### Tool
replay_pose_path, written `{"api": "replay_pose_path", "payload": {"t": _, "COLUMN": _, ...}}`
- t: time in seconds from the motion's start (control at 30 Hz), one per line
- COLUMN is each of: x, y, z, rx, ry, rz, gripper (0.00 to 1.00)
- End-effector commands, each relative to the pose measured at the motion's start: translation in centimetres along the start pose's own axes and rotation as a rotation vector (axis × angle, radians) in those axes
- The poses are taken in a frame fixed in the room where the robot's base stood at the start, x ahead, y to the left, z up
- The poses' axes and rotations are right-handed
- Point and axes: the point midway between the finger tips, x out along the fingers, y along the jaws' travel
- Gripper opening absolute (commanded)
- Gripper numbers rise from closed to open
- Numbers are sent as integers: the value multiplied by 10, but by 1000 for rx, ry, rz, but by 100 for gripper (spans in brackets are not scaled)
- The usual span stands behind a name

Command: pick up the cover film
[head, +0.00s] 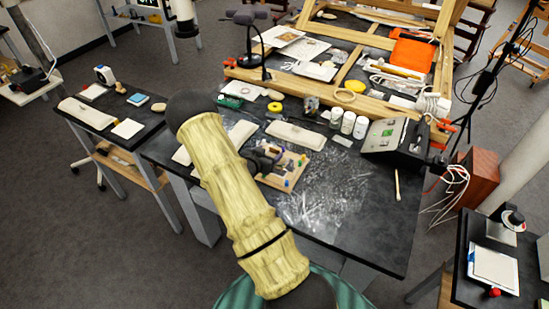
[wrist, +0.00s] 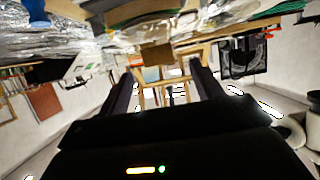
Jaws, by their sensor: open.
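A clear, crinkled sheet that looks like the cover film (head: 325,188) lies on the dark tabletop, right of and in front of a small wooden board (head: 285,172). Its edges are hard to make out. In the wrist view, which is upside down, crinkled shiny material (wrist: 62,50) shows at the upper left. My gripper (head: 268,160) is at the board, left of the film, and my arm hides part of this area. The wrist view shows the two dark fingers (wrist: 163,72) apart, with a small brown block (wrist: 157,53) beyond them. I cannot tell whether they touch anything.
Blue and coloured pegs stand on the board. Pale padded pieces (head: 296,135), white jars (head: 348,122) and a dark box with a green display (head: 392,135) stand behind. A wooden frame (head: 345,95) fills the back. The table's front right (head: 375,235) is clear.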

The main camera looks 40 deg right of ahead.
Motion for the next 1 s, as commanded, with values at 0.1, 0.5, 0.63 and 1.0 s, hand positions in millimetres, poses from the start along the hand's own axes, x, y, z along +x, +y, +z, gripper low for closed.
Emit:
{"api": "replay_pose_path", "payload": {"t": 0.1, "x": 16, "y": 3, "z": -4, "rx": 1, "ry": 0, "rz": 4, "gripper": 65}}
{"api": "replay_pose_path", "payload": {"t": 0.5, "x": 36, "y": 1, "z": 0, "rx": 0, "ry": 0, "rz": 1, "gripper": 65}}
{"api": "replay_pose_path", "payload": {"t": 0.63, "x": 36, "y": 1, "z": 0, "rx": 0, "ry": 0, "rz": 1, "gripper": 65}}
{"api": "replay_pose_path", "payload": {"t": 1.0, "x": 36, "y": 1, "z": 0, "rx": 0, "ry": 0, "rz": 1, "gripper": 30}}
